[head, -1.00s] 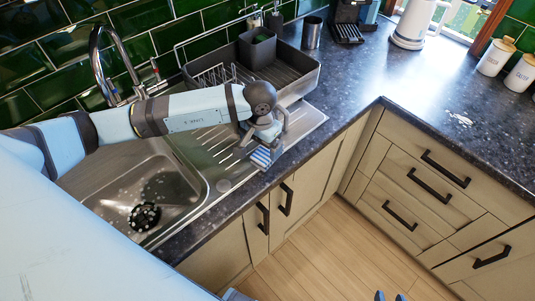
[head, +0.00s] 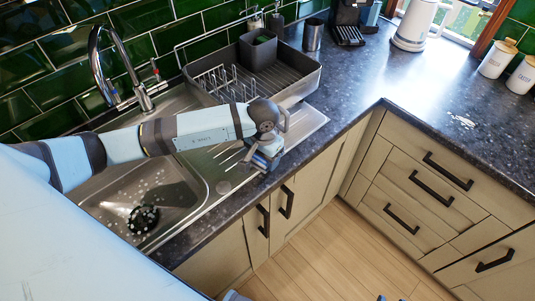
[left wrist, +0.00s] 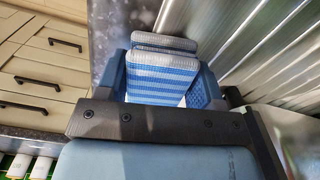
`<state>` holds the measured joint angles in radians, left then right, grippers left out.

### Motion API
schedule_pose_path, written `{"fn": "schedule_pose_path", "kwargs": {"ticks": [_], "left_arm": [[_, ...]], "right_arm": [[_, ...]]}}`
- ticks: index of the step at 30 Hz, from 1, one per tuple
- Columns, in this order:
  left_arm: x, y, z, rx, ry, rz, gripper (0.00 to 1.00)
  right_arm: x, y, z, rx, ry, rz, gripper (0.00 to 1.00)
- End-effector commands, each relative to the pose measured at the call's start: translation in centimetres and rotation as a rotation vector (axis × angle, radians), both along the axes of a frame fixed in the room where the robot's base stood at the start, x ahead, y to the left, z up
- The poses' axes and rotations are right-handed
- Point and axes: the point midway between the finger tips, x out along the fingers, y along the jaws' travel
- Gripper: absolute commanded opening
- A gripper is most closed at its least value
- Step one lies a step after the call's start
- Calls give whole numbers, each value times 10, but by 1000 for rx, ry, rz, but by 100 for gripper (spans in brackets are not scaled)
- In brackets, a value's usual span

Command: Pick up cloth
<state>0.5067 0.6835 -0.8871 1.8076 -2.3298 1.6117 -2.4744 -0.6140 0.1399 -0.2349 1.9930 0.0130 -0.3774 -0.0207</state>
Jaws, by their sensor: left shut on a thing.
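The cloth (left wrist: 163,76) is blue and white striped and lies between the two blue fingers of my left gripper (left wrist: 165,62) in the left wrist view. A paler fold of it shows beyond the fingertips. In the head view my left gripper (head: 262,160) is at the front right of the ribbed metal drainer (head: 230,165), low over it and near the counter's front edge. It is shut on the cloth, which it mostly hides there. Whether the cloth still touches the drainer cannot be told. My right gripper does not clearly show.
A grey dish rack (head: 300,85) with a dark caddy (head: 257,52) stands behind my left gripper. The sink bowl (head: 185,200) and tap (head: 140,90) are to the left. A metal cup (head: 312,34) and white kettle (head: 412,25) stand farther back. The right-hand counter (head: 410,80) is mostly clear.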

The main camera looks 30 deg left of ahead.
Motion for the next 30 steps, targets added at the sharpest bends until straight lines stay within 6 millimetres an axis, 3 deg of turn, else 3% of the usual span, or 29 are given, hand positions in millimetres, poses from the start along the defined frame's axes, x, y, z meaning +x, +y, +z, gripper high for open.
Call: {"fn": "schedule_pose_path", "kwargs": {"ticks": [5,11,21,30], "left_arm": [[0,0,2,0,-1,0,34],[0,1,20,1,-1,-1,34],[1,1,100,1,-4,-1,34],[1,0,168,1,-3,0,34]], "right_arm": [[0,1,3,1,-3,1,43],[0,1,11,1,-3,1,43],[1,-2,42,-4,-5,-4,43],[-1,-8,57,-11,-3,-16,43]]}}
